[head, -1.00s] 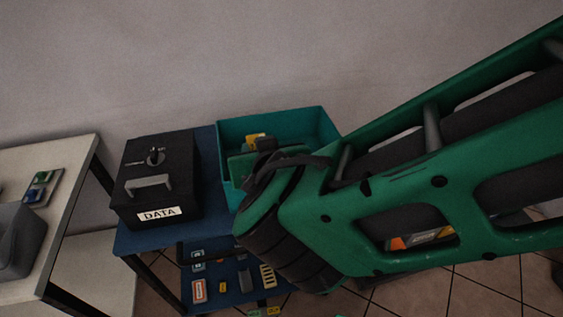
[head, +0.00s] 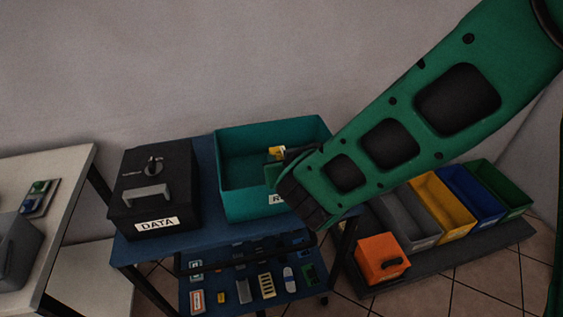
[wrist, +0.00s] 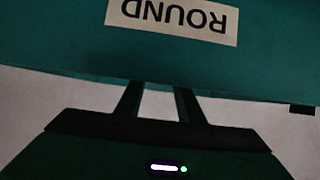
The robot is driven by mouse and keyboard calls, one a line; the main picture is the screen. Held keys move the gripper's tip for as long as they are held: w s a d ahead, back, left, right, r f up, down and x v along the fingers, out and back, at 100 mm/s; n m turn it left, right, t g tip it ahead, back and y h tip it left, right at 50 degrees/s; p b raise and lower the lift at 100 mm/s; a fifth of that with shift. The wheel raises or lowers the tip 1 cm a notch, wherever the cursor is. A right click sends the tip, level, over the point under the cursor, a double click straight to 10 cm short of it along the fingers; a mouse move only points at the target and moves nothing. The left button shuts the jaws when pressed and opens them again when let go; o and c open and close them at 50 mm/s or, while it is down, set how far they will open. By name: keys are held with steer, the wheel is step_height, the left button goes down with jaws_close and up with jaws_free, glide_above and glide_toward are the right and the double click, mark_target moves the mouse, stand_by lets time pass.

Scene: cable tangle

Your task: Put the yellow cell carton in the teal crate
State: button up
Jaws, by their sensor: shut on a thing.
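The teal crate (head: 240,195) stands on the blue cart top, open upward. The yellow cell carton (head: 276,151) shows as a small yellow block at the end of my gripper (head: 287,155), over the crate's right part. My gripper is shut on it; the grip itself is mostly hidden by my arm. I cannot tell how high the carton is above the crate floor. In the wrist view, the crate wall (wrist: 60,40) with an upside-down "ROUND" label fills the top and hides the fingertips. The carton does not show there.
A black box marked DATA (head: 151,190) stands left of the crate. Small parts lie on the cart's lower shelf (head: 240,295). Grey, yellow, blue and green bins (head: 440,205) and an orange box (head: 382,258) stand right of the cart. A pale table (head: 60,180) is at the left.

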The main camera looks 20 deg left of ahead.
steer(key=shift+f, duration=0.8)
steer(key=shift+s+f, duration=0.1)
steer(key=shift+f, duration=0.55)
steer(key=o, duration=1.1)
steer(key=shift+d+f, duration=0.1)
steer(key=shift+f, duration=0.1)
steer(key=shift+r, duration=0.25)
steer(key=v, duration=0.6)
steer(key=r+v, duration=0.1)
steer(key=v, duration=0.5)
steer(key=shift+r, duration=0.1)
